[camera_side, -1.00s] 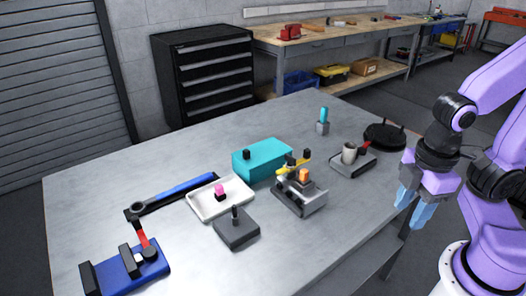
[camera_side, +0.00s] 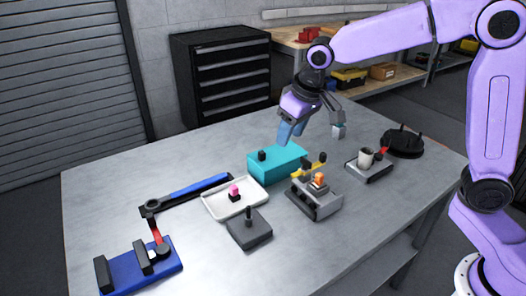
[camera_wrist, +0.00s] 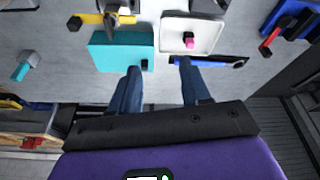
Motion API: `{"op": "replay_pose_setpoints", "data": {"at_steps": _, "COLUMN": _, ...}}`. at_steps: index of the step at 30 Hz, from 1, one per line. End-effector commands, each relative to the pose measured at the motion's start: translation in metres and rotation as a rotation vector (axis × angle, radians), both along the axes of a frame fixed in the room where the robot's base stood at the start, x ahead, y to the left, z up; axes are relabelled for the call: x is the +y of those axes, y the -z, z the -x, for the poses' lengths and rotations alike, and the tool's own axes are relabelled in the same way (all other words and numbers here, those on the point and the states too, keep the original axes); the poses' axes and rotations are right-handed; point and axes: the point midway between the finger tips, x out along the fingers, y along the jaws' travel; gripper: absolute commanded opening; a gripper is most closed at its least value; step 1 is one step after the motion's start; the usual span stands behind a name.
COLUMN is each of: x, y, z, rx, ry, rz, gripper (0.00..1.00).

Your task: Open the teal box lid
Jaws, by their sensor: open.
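The teal box (camera_side: 281,163) sits on the grey table with its lid shut. A small black knob (camera_side: 262,156) stands on the lid near its left end. In the wrist view the teal box (camera_wrist: 118,55) lies beyond the fingertips, and the knob (camera_wrist: 144,64) shows between the two fingers of my gripper (camera_wrist: 158,78). The fingers appear apart from the box and knob.
A white tray (camera_side: 254,204) with a pink-topped piece stands left of the box. A grey fixture (camera_side: 322,205) with yellow and orange parts is in front. A blue-handled wrench (camera_side: 187,194) lies at the left.

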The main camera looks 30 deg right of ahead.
Motion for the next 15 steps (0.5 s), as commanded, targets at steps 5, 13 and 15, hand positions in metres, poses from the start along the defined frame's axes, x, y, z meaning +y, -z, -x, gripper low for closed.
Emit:
{"op": "replay_pose_setpoints", "data": {"at_steps": 5, "x": -0.013, "y": -0.002, "z": -0.06, "rx": -0.05, "ry": 0.16, "rz": -0.023, "gripper": 0.47}}
{"op": "replay_pose_setpoints", "data": {"at_steps": 13, "x": -0.026, "y": -0.002, "z": -0.092, "rx": -0.081, "ry": 0.249, "rz": -0.035, "gripper": 0.47}}
{"op": "replay_pose_setpoints", "data": {"at_steps": 15, "x": -0.026, "y": 0.002, "z": -0.094, "rx": -0.081, "ry": 0.251, "rz": -0.036, "gripper": 0.47}}
